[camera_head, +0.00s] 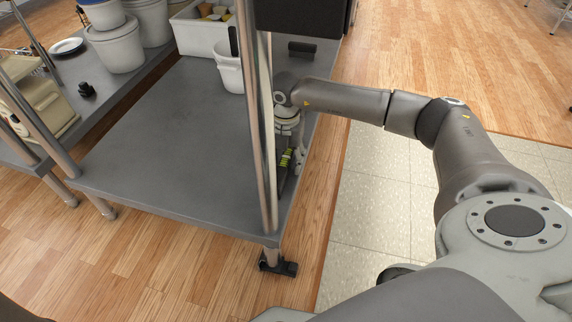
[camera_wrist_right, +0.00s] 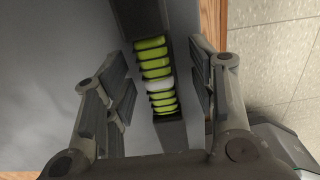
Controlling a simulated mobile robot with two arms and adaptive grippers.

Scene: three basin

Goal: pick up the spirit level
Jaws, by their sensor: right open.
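The spirit level is a long dark bar with a row of yellow-green segments and one white segment in its middle. In the right wrist view the spirit level (camera_wrist_right: 157,72) runs from top to bottom between the fingers of my open right gripper (camera_wrist_right: 158,80), with gaps on both sides. In the head view the yellow-green part of the spirit level (camera_head: 286,158) shows near the right edge of the grey table, behind the metal post. My right gripper (camera_head: 290,135) is above it, partly hidden by its own wrist. My left gripper is not in view.
A metal post (camera_head: 262,120) stands at the table's right front corner, close to my right gripper. White tubs (camera_head: 230,76) and a white bin (camera_head: 200,38) stand at the back of the grey table (camera_head: 160,140). The table's middle is clear.

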